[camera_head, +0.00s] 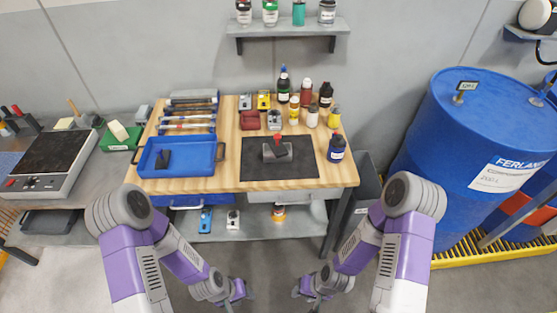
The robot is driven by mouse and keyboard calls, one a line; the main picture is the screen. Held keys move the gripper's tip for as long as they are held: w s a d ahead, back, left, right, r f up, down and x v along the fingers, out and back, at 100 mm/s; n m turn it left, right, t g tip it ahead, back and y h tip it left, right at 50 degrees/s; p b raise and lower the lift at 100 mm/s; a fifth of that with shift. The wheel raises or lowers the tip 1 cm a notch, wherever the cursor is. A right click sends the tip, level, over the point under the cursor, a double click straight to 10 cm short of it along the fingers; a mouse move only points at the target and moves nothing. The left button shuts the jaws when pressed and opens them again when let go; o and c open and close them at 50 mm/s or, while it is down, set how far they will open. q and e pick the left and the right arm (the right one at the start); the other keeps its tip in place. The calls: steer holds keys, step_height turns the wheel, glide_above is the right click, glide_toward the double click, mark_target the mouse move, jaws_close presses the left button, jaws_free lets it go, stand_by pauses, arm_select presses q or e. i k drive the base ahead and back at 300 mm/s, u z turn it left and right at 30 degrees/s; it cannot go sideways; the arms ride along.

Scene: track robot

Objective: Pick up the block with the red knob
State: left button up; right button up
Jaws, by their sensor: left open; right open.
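The block with the red knob (277,151) sits on the black mat (305,171) on the wooden workbench (229,172). It is a grey base with a dark upright part topped by red. My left gripper (241,297) is low in front of the bench, left of centre, open and empty. My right gripper (308,297) is low in front of the bench, right of centre, open and empty. Both grippers are well apart from the block, and both are small and partly hidden by my arms.
A blue tray (213,153) with a dark item lies left of the mat. Several bottles (307,93) stand behind the mat, and a dark blue bottle (336,149) stands at its right. A large blue barrel (440,120) stands at right. The floor before the bench is clear.

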mark_target(276, 145)
steer(key=z, duration=1.1)
steer(key=i, duration=0.5)
steer(key=u, duration=0.95)
